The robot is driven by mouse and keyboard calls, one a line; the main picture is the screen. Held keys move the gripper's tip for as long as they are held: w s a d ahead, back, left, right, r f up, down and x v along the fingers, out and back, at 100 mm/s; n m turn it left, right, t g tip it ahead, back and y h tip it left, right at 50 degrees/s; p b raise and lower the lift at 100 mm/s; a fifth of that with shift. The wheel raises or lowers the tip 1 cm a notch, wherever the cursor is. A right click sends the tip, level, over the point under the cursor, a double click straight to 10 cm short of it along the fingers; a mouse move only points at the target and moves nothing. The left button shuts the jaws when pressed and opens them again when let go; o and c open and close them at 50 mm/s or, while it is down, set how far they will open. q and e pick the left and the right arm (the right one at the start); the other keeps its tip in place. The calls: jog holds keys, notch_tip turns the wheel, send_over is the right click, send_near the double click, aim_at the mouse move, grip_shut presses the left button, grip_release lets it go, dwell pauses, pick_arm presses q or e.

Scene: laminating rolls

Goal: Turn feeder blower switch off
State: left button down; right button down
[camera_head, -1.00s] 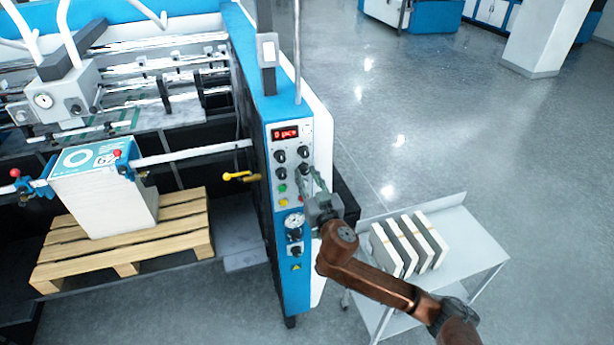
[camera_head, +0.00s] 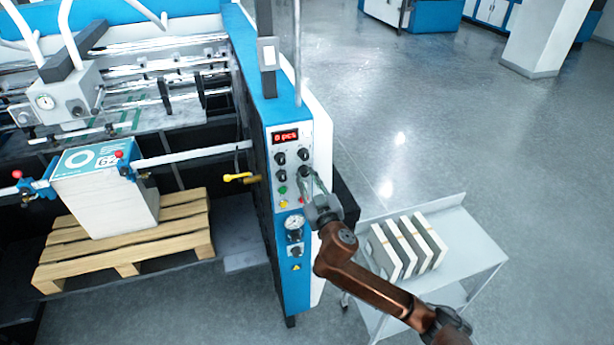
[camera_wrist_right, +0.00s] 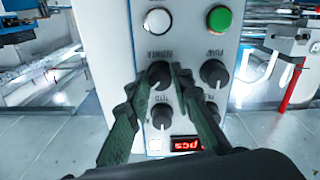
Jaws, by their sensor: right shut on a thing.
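The feeder blower switch is a black rotary knob on the white control panel (camera_head: 281,213); in the right wrist view the knob (camera_wrist_right: 160,72) has an upside-down label that seems to read BLOWER. My right gripper (camera_head: 309,179) reaches the panel from the lower right and covers part of that knob. In the right wrist view its two fingertips (camera_wrist_right: 166,74) are closed around the knob, one on each side. The knob's pointer position is too small to tell. My left gripper is not in view.
The panel also has a similar knob (camera_wrist_right: 215,73), a green button (camera_wrist_right: 219,18), a white button (camera_wrist_right: 157,20) and a red display (camera_wrist_right: 187,144). A gauge (camera_head: 293,223) sits lower. A side table (camera_head: 470,248) with several white blocks stands under my right arm. Open floor lies beyond.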

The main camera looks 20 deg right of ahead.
jog(key=n+p, duration=0.2)
jog(key=n, duration=0.2)
jog(key=shift+r+n+p, duration=0.15)
jog(key=shift+n+p, duration=0.15)
jog(key=shift+p, duration=0.05)
jog(key=n+p, duration=0.2)
jog(key=n, duration=0.2)
jog(key=shift+n+p, duration=0.3)
jog(key=c, duration=1.7)
grip_release()
jog(key=shift+s, duration=0.2)
jog(key=s, duration=1.1)
jog(key=shift+s+d, duration=0.25)
jog(key=shift+s, duration=0.1)
